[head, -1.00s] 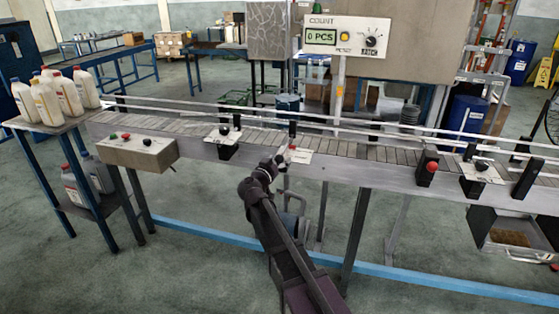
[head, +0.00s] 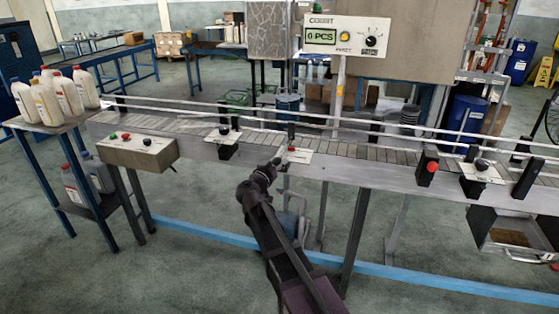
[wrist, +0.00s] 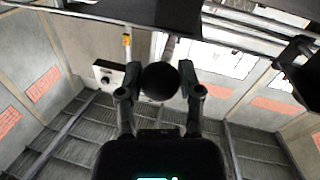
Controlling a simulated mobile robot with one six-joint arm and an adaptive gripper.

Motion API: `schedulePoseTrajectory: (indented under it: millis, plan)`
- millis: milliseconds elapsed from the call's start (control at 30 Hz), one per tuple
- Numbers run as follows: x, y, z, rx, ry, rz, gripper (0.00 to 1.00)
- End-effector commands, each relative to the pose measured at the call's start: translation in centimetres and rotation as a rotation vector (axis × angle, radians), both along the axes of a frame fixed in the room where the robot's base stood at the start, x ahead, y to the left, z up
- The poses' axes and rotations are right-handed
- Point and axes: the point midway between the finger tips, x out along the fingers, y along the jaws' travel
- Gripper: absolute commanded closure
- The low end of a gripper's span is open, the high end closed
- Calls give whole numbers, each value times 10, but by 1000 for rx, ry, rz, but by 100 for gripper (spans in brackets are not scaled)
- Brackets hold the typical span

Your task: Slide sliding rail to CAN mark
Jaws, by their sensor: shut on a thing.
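The sliding rail's black knob (wrist: 160,81) sits between the two fingers of my gripper (wrist: 160,92) in the wrist view, and the gripper is shut on it. In the head view my gripper (head: 276,164) is at the conveyor's near side, beside a white label plate (head: 298,156). A black upright post (head: 291,131) stands just behind that plate. The plate's lettering, including any CAN mark, is too small to read. My gripper hides the knob in the head view.
The conveyor (head: 345,150) runs across the view with thin guide rails (head: 400,128) above it. A control box (head: 138,151) is at left, and a red button (head: 432,167) at right. White bottles (head: 60,95) stand on the left table. The counter panel (head: 346,36) reads 0 PCS.

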Motion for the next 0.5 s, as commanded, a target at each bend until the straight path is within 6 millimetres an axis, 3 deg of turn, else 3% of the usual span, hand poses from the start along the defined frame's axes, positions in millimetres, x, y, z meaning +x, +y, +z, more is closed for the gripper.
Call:
schedulePoseTrajectory:
  millis: [33, 133, 433, 467, 500]
  plan:
    - [-13, 1, -1, 1, 1, 1, 100]
    - [-23, 4, 0, 1, 1, 1, 100]
    - [-23, 5, 0, 1, 0, -1, 100]
    - [-23, 5, 0, 1, 0, -1, 50]
    - [-23, 5, 0, 1, 0, -1, 38]
